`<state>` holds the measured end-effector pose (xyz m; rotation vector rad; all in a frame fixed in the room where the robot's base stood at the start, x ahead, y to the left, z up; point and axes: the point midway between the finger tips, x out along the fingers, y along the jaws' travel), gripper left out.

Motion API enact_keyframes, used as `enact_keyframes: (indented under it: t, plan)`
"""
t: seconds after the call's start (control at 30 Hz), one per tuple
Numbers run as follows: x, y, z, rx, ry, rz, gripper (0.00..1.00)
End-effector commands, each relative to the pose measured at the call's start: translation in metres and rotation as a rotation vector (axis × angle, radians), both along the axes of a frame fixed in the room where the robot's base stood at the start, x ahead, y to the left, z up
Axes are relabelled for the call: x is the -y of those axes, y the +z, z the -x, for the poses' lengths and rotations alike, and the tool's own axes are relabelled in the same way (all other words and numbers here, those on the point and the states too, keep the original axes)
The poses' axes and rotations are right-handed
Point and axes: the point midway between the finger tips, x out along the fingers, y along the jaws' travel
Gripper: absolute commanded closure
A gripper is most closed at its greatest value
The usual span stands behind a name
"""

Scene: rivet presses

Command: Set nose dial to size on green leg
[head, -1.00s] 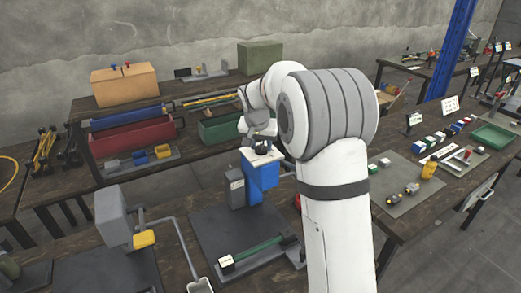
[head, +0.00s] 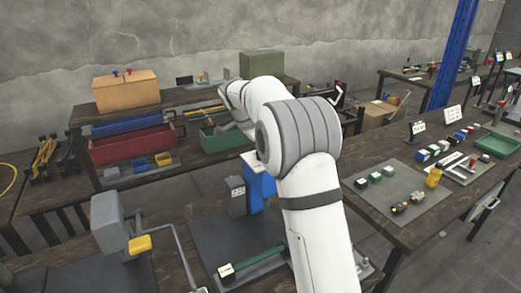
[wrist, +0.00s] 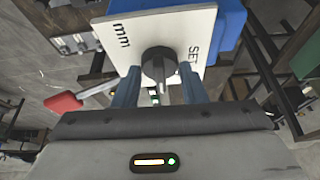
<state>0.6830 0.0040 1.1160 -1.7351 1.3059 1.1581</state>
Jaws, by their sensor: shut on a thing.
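In the wrist view a white plate (wrist: 140,30) with "mm" and "SET" printed on it sits on a blue body (wrist: 231,25). A dark round dial (wrist: 154,62) stands out from the plate. My gripper (wrist: 158,84) is shut on this dial, one finger on each side. The dial's setting cannot be read, and size marks may be hidden. In the head view the blue press (head: 259,188) has the white plate (head: 252,163) on top, partly behind my arm. A green bar (head: 262,257) with a white end block lies on the dark base plate.
A grey press with a yellow block (head: 140,244) and a bent rod stands left. A red-ended lever (wrist: 65,103) shows left in the wrist view.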

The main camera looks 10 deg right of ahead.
Motion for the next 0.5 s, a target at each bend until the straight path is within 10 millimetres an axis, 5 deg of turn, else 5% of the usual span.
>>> enact_keyframes:
  t: [0.5]
  plan:
    - [0.0001,-0.0002,-0.0003,-0.002,-0.141,0.000,0.85]
